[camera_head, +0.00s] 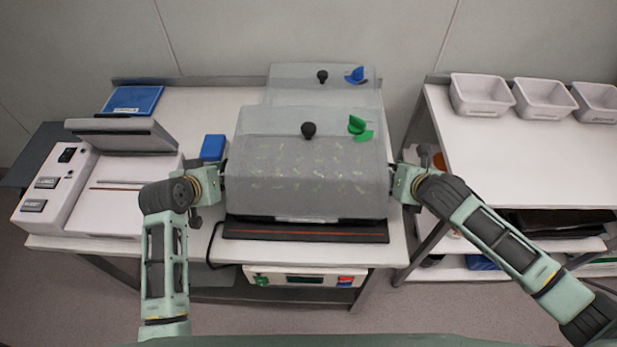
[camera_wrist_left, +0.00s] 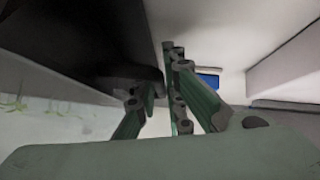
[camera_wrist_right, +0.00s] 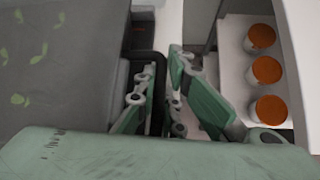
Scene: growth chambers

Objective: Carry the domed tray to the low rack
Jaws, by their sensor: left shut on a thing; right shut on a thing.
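The domed tray (camera_head: 300,165) has a clear, greyish dome with a black knob and a green vent on top. Small seedlings show through the dome, and its dark tray base shows along the front edge. It sits at or just above a dark mat with a red line (camera_head: 300,231) on the table; I cannot tell whether they touch. My left gripper (camera_head: 222,183) is shut on its left side and my right gripper (camera_head: 392,182) on its right side. In the left wrist view the fingers (camera_wrist_left: 165,100) close on the dark rim. In the right wrist view the fingers (camera_wrist_right: 163,95) do likewise.
A second clear dome with a blue vent (camera_head: 355,75) stands behind. A white instrument with a raised lid (camera_head: 110,185) and a blue box (camera_head: 213,147) are at left. The rack at right (camera_head: 520,150) bears white tubs (camera_head: 482,95); orange-topped pots (camera_wrist_right: 265,70) stand on a lower shelf.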

